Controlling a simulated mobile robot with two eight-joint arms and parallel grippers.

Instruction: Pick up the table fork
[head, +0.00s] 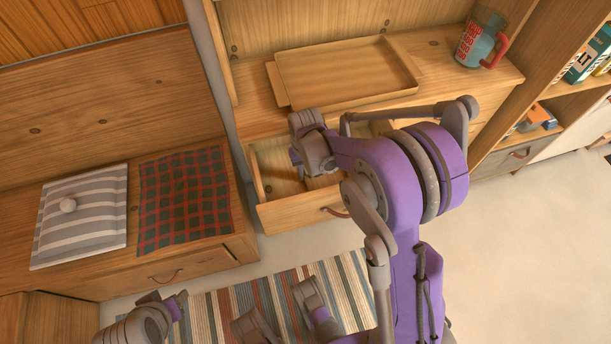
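I cannot make out the table fork in the head view. An open drawer (262,180) below the wooden counter has my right arm reaching over it. My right gripper (299,160) is at the drawer's left part, pointing down into or just above it. Its fingertips are too small and too covered by the wrist to show whether they are apart or hold anything. The arm hides much of the drawer's middle and right. Purple and grey parts of mine show at the bottom edge, but I see no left gripper there.
A wooden tray (345,72) lies on the counter above the drawer, with a glass mug (478,42) to its right. A striped rug (235,305) covers part of the floor.

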